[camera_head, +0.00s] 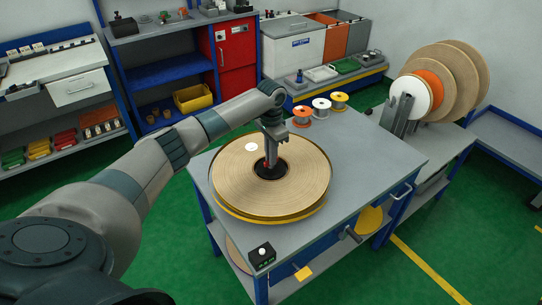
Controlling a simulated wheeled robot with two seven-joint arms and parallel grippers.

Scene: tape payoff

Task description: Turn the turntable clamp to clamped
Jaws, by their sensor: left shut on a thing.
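The turntable (274,216) stands on the grey table and carries a wide tan tape reel (302,175) with a white round label. At the reel's dark centre hub (278,177) sits the clamp, of which only a small red part (265,165) shows. My left gripper (271,162) points straight down over the hub, its fingers shut on the clamp. The fingers hide most of the clamp, so its turned position cannot be told. My right gripper is not in view.
Three small spools (321,107) stand at the table's back edge. A black box with a white button (262,255) is at the front corner. Large reels (452,75) stand upright at the right. The table's right part is clear.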

